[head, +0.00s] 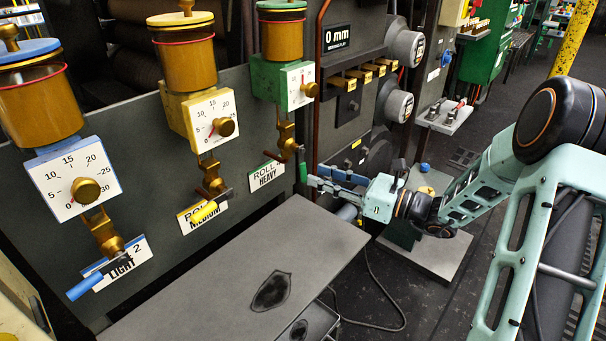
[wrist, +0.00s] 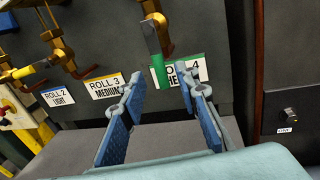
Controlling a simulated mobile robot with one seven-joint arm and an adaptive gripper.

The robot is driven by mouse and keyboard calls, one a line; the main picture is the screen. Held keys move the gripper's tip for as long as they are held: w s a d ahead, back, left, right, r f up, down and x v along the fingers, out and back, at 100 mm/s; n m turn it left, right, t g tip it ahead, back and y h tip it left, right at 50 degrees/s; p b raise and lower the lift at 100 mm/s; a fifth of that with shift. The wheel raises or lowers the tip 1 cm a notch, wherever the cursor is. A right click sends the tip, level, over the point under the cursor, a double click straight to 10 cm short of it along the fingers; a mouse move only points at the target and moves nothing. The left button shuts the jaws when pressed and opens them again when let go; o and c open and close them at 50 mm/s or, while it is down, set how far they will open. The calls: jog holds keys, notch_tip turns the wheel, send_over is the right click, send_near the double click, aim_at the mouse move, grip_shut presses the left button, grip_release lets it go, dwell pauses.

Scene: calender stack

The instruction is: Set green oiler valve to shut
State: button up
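The green oiler (head: 281,77) is the rightmost of three oilers on the grey panel, with an amber cup, a white dial and a brass valve (head: 287,140) below. Its valve lever has a green grip (head: 303,172), which hangs down and, in the wrist view, the green grip (wrist: 158,71) covers part of the ROLL 4 label (wrist: 198,70). My gripper (head: 314,181) is at the lever from the right. In the wrist view my gripper (wrist: 161,80) is open, with the green grip's end appearing between its blue-padded fingertips. I cannot tell whether they touch it.
The yellow oiler's lever (head: 204,212) and blue oiler's lever (head: 86,286) are to the left. A grey bench top (head: 220,275) lies below the valves. A panel with gauges and yellow-tipped switches (head: 365,75) stands to the right.

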aim_at(303, 183)
jog(key=x, duration=0.5)
jog(key=shift+w+a+b, duration=0.1)
jog(key=shift+a+b, duration=0.25)
jog(key=shift+b, duration=0.05)
grip_shut()
